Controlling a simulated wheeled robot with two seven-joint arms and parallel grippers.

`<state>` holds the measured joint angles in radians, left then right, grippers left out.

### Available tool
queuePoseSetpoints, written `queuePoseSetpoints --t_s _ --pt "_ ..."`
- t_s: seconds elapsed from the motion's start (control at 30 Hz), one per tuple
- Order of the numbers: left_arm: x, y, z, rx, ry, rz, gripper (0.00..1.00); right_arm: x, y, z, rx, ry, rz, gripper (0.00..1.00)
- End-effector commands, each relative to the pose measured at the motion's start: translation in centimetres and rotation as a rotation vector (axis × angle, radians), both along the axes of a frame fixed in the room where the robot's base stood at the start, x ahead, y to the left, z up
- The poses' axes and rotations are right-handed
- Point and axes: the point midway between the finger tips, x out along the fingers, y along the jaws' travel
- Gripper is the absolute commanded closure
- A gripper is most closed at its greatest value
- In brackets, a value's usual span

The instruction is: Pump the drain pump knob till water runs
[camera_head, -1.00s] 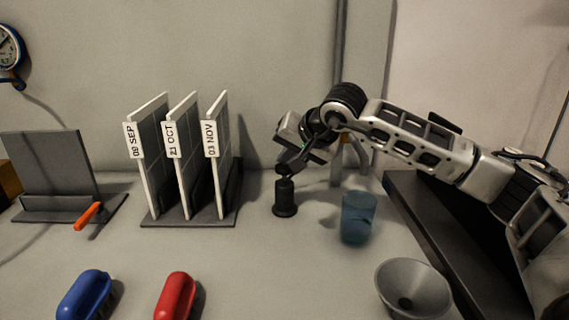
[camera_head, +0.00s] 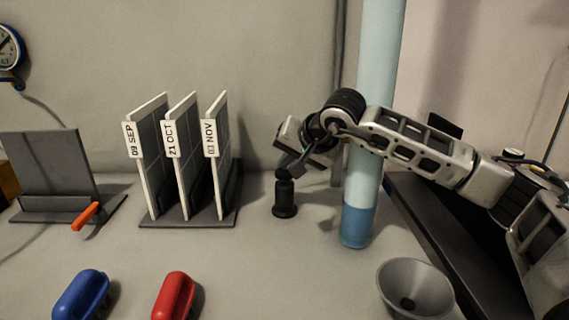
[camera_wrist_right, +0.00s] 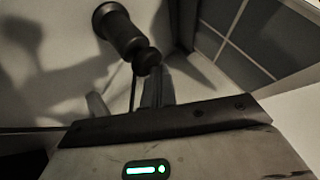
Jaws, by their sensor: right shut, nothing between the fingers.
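The drain pump (camera_head: 285,197) is a small black upright post with a round knob (camera_head: 284,173) on top. It also shows in the wrist view as a dark post (camera_wrist_right: 118,28) with the knob (camera_wrist_right: 147,61) at its near end. My right gripper (camera_head: 288,166) is shut and empty, its fingertips at the knob and seemingly touching it. A tall pale blue column (camera_head: 378,60), darker blue at its foot (camera_head: 357,228), stands right of the pump. It runs up out of the picture, partly behind my right arm. My left gripper is out of view.
A rack with several dated panels (camera_head: 180,150) stands left of the pump. A grey funnel-like bowl (camera_head: 425,285) is at front right. A blue handle (camera_head: 82,295) and a red handle (camera_head: 174,296) lie at front left. The table in front of the pump is clear.

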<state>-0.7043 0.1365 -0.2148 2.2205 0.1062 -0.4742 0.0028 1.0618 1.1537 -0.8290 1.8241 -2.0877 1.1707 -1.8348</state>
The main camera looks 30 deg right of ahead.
Motion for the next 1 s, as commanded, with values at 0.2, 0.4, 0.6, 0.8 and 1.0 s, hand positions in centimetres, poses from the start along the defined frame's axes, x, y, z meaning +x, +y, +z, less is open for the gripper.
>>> queuePoseSetpoints --t_s 0.2,0.4,0.6,0.8,1.0 --pt "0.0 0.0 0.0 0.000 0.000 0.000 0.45 -0.1 0.1 -0.3 0.000 0.008 0.001 1.00" --pt "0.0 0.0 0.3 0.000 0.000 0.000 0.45 -0.1 0.1 0.1 0.000 0.008 0.001 1.00" --pt "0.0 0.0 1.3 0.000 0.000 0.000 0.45 0.0 0.0 1.4 0.001 0.006 0.001 1.00" --pt "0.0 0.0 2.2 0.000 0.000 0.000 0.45 0.0 0.0 2.7 0.000 0.004 0.001 1.00" --pt "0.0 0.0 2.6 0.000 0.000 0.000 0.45 0.0 0.0 3.3 0.000 0.003 0.000 1.00"
